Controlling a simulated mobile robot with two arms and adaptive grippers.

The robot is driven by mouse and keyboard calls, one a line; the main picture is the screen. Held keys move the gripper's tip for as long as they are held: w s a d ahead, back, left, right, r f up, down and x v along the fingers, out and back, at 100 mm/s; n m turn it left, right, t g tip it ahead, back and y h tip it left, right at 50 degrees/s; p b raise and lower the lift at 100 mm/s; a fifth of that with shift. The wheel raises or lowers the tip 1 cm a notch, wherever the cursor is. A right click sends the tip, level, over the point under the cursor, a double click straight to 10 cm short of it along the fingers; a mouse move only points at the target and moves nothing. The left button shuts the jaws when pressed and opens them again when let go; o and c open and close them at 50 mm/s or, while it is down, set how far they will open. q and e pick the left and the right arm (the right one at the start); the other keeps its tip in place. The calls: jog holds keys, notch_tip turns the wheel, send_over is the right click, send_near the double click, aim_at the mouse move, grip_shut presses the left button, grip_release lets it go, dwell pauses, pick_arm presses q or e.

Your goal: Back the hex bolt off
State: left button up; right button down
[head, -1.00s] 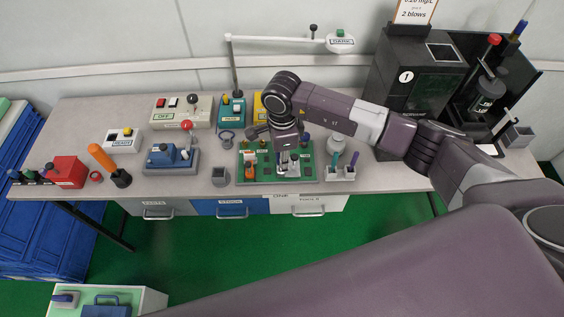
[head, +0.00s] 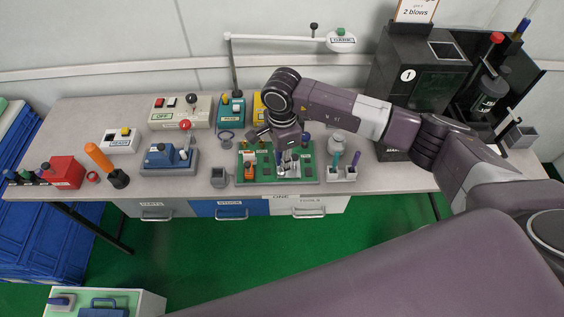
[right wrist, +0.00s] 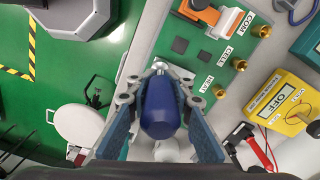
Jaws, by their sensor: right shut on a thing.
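My right gripper (head: 288,156) is over the green board (head: 248,179) on the bench, its arm reaching in from the right. In the right wrist view, my right gripper (right wrist: 163,112) is shut on a tool with a dark blue handle (right wrist: 160,108). The tool's handle sits between the two fingers, and bright metal (right wrist: 159,67) shows just past its far end. A label reading HEX (right wrist: 207,84) is on the board beside it. The hex bolt itself is hidden or too small to make out, so I cannot tell whether the tool touches it. My left gripper is not in view.
A tool stand (head: 343,175) with upright handles is just right of the board, and a grey cup (head: 219,178) just left. A yellow meter (right wrist: 288,101) lies behind the board. A blue device (head: 168,158) stands farther left. Drawers (head: 230,208) are below the bench.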

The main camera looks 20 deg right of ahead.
jog(key=shift+w+n+b, duration=0.1)
jog(key=shift+n+b, duration=1.6)
jog(key=shift+n, duration=0.3)
jog(key=shift+n+b, duration=1.6)
jog(key=shift+n, duration=0.1)
jog(key=shift+n+b, duration=1.1)
jog(key=shift+n, duration=0.1)
